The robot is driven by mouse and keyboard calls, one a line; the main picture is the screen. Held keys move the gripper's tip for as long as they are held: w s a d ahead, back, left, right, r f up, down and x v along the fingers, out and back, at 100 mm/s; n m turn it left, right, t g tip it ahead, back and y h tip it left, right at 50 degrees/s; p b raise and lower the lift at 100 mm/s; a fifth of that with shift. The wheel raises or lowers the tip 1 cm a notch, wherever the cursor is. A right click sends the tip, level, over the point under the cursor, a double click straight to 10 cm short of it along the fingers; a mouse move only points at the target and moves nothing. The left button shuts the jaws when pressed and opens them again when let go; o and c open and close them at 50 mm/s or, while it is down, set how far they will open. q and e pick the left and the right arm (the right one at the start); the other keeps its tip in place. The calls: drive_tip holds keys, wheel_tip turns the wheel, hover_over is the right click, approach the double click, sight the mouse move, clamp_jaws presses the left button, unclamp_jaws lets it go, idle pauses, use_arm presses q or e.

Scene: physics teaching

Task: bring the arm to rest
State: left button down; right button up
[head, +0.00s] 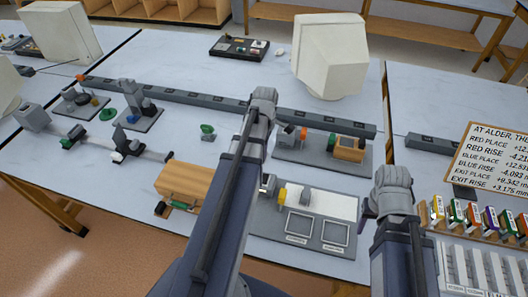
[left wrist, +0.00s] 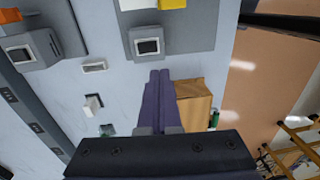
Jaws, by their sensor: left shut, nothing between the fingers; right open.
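My left arm (head: 225,185) reaches up across the middle of the head view, over the bench. Its gripper is mostly hidden there behind the arm. In the left wrist view the left gripper (left wrist: 159,75) shows its two purple fingers together, with nothing between them. The fingers point over the bench beside a wooden block (left wrist: 193,103), and I cannot tell their height. My right gripper (head: 369,208) is at the lower right of the head view, pointing down near the board with two framed squares. It is open and seems empty.
The wooden block (head: 184,181) lies left of my left arm. A grey board (head: 305,236) with two framed squares sits between my arms. A long grey rail (head: 190,98) crosses the bench. Coloured blocks (head: 472,214) and a text sign (head: 492,165) stand at right.

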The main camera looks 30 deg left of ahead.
drive_tip(key=shift+r, duration=0.1)
idle(0.5)
use_arm(q)
drive_tip(key=s+d+f+m+b, duration=0.2)
drive_tip(key=d+f+m+b, duration=0.3)
drive_tip(key=d+m, duration=0.3)
drive_tip(key=s+d+f+m+y+b, duration=0.1)
drive_tip(key=s+d+f+m+b, duration=0.2)
drive_tip(key=d+f+m+b, duration=0.3)
drive_tip(key=s+d+f+m+b, duration=0.2)
drive_tip(key=d+f+m+b, duration=0.3)
drive_tip(key=d+m, duration=0.5)
drive_tip(key=shift+s+d+f+t+b, duration=0.15)
drive_tip(key=shift+s+d+t+b, duration=0.05)
drive_tip(key=shift+d, duration=0.6)
drive_tip(key=shift+s+d+f+t+b, duration=0.1)
drive_tip(key=shift+s+d+t+b, duration=0.1)
drive_tip(key=shift+d, duration=0.55)
use_arm(e)
wheel_tip(320, 180, down, 17)
drive_tip(key=shift+r, duration=0.15)
use_arm(q)
drive_tip(key=shift+s+d+f+m, duration=0.1)
drive_tip(key=shift+s+d+m, duration=0.05)
drive_tip(key=shift+d+m, duration=0.3)
drive_tip(key=shift+a, duration=0.1)
